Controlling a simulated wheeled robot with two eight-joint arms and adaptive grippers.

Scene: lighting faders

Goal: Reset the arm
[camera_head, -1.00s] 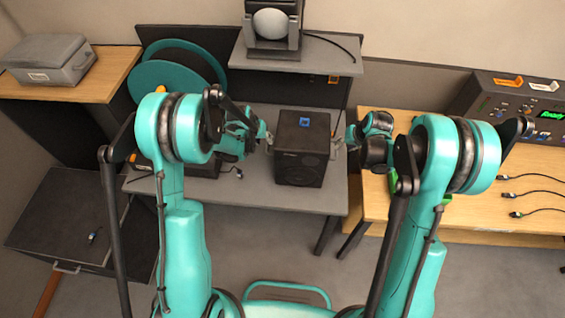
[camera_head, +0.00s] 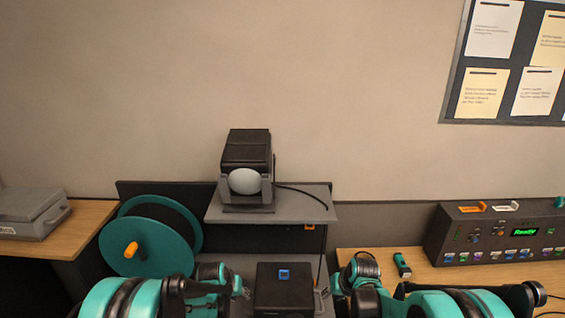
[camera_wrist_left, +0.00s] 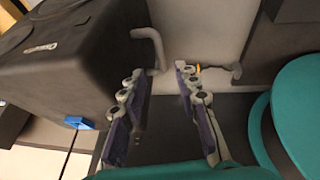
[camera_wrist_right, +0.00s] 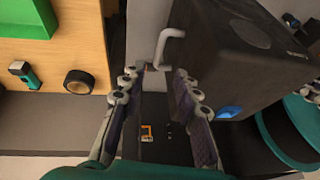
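A black box (camera_head: 285,295) with a blue square on top stands on the grey table between my two grippers. My left gripper (camera_head: 244,284) is beside its left side; in the left wrist view its two fingers (camera_wrist_left: 160,95) are spread and empty, with a grey side handle (camera_wrist_left: 152,45) just beyond their tips. My right gripper (camera_head: 325,292) is beside the right side; in the right wrist view its fingers (camera_wrist_right: 155,90) are also spread, with another grey handle (camera_wrist_right: 165,45) just beyond. Neither gripper appears closed on a handle. The lower box is cut off in the head view.
A grey shelf (camera_head: 220,212) with a black lamp (camera_head: 246,165) rises behind the box. A teal cable reel (camera_head: 150,243) stands at left, a grey case (camera_head: 32,212) farther left. A control console (camera_head: 500,232) and a small teal flashlight (camera_head: 402,265) are on the right wooden table.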

